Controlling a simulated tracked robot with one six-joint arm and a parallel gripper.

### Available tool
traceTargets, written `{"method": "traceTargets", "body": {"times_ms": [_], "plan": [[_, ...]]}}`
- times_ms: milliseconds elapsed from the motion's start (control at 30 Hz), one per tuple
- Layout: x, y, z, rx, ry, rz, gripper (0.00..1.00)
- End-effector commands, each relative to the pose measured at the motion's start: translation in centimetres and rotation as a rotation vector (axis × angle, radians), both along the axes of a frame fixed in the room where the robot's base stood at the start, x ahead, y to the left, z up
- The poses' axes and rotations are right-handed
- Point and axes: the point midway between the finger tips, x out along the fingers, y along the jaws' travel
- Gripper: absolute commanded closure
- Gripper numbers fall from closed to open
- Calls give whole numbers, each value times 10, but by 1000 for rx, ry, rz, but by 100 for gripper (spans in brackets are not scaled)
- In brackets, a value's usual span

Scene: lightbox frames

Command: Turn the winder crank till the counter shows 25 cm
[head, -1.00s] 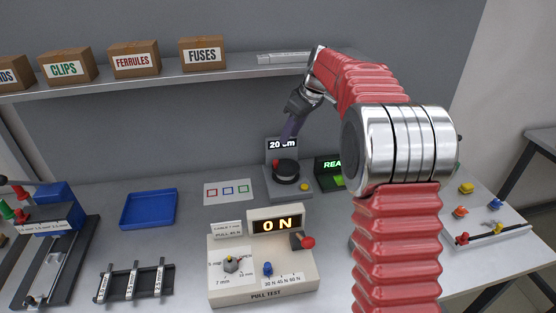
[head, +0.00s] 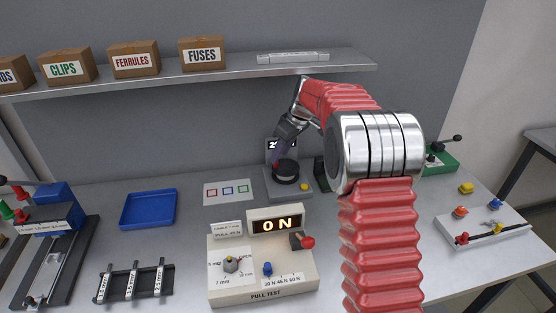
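The winder (head: 274,190) is a grey unit at the back middle of the table, with a round black drum (head: 287,170) on top and a yellow button (head: 304,187) at its front right. A small red crank knob is at the drum's left edge, mostly behind my fingers. The counter (head: 271,144) stands upright behind the drum; my gripper covers most of its reading, and only a leading 2 shows. My gripper (head: 277,160) points down, its dark purplish fingers at the left of the drum by the red knob. I cannot tell whether they touch or grip it.
A card with coloured squares (head: 229,198) and a blue tray (head: 149,222) lie to the left. A shelf (head: 210,75) with boxes runs above. My red arm hides the table right of the winder.

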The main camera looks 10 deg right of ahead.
Motion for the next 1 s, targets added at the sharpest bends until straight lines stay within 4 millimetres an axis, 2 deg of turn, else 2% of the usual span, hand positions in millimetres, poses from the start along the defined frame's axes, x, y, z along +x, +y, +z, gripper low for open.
{"method": "traceTargets", "body": {"times_ms": [100,300,667,1000], "plan": [[5,5,-18,0,3,1,66],[11,9,-35,0,1,0,66],[12,11,-38,0,0,1,66],[12,11,-38,0,0,1,90]]}}
